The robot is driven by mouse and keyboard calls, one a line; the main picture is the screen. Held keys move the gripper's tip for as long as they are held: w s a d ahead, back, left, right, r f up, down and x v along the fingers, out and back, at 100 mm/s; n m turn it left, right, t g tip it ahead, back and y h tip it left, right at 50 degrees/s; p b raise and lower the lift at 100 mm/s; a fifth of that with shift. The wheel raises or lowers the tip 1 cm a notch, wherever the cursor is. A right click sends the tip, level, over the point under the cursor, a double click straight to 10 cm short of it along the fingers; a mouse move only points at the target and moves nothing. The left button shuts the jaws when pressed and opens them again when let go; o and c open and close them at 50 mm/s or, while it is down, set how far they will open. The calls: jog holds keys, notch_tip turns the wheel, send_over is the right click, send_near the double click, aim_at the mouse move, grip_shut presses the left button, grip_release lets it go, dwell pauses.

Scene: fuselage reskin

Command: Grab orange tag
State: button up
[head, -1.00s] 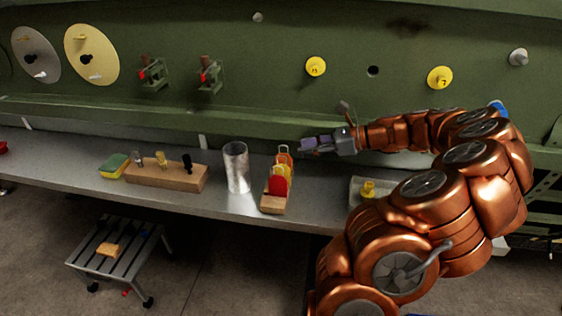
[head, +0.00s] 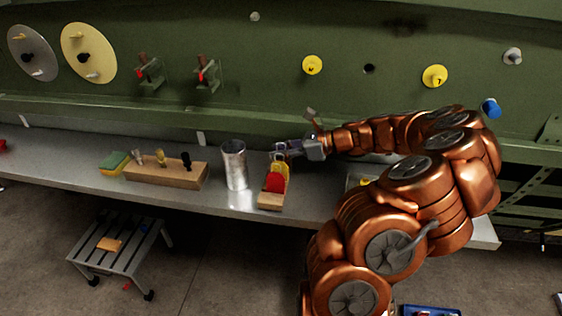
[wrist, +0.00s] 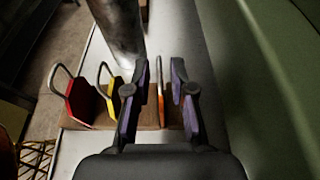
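The orange tag (wrist: 161,96) stands upright in a wooden rack (head: 269,201), seen edge-on in the wrist view. My gripper (wrist: 159,72) is open, with one purple-padded finger on each side of the tag. Clear gaps show between the tag and both fingers. In the head view my gripper (head: 281,149) is over the rear end of the rack, and the orange tag is mostly hidden there. A yellow tag (wrist: 106,97) and a red tag (wrist: 80,102) stand in the same rack to the left in the wrist view.
A metal cylinder (head: 234,165) stands on the bench just left of the rack. A wooden block (head: 165,174) with several small tools and a sponge (head: 114,163) are further left. The green fuselage panel (wrist: 254,80) rises close on the right in the wrist view.

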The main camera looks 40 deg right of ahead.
grip_shut()
jog(key=shift+r, duration=0.1)
